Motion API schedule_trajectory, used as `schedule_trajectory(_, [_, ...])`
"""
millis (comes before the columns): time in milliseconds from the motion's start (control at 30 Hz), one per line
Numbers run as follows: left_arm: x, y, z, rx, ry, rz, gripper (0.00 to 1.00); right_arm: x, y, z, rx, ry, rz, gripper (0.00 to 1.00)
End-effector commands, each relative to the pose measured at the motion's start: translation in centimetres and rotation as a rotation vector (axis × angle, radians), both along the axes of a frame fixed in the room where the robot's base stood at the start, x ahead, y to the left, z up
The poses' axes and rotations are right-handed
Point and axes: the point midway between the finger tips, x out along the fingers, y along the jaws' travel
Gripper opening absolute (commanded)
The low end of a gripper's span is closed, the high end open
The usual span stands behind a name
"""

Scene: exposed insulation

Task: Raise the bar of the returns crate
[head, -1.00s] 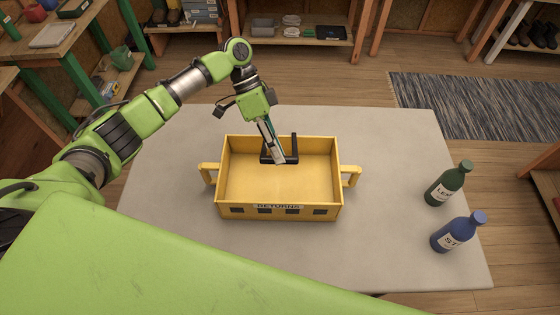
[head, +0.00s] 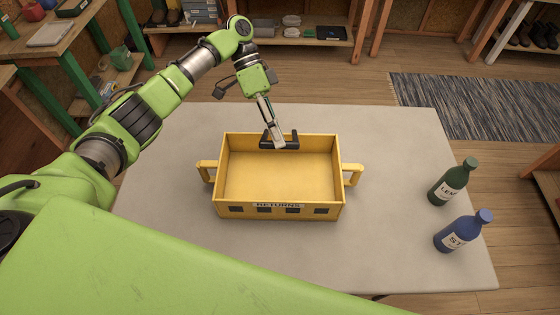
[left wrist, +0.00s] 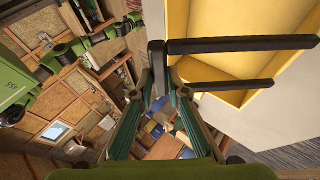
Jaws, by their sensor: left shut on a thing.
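The yellow returns crate (head: 280,182) stands on the grey table, its label toward me and its inside empty. Its black U-shaped bar (head: 292,139) is at the crate's far wall. My left gripper (head: 278,143) reaches in from the far side and is shut on the bar. In the left wrist view, the fingers (left wrist: 157,84) close on the bar's crosspiece, and the bar's two black arms (left wrist: 240,45) extend right over the yellow crate (left wrist: 215,70). The fingers partly hide the crosspiece. My right gripper is in neither view.
A green bottle (head: 452,182) and a blue bottle (head: 463,231) stand on the table (head: 400,150) to the right of the crate. The table is clear around the crate. Shelves and a striped rug (head: 470,105) lie beyond.

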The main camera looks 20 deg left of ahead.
Motion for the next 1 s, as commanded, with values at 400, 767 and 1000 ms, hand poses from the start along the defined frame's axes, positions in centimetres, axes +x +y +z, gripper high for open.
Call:
schedule_trajectory(400, [0.5,0.2,0.6,-0.011,0.041,0.001,0.00,0.0,0.0,-0.9,0.000,0.000,0.000,0.86])
schedule_trajectory(767, [1.2,0.2,1.1,-0.026,0.101,-0.006,0.00,0.0,0.1,-0.5,0.001,0.000,-0.001,0.86])
schedule_trajectory(1000, [1.9,0.5,1.7,-0.039,0.138,0.000,0.00,0.0,0.1,-0.2,0.002,0.000,-0.001,0.86])
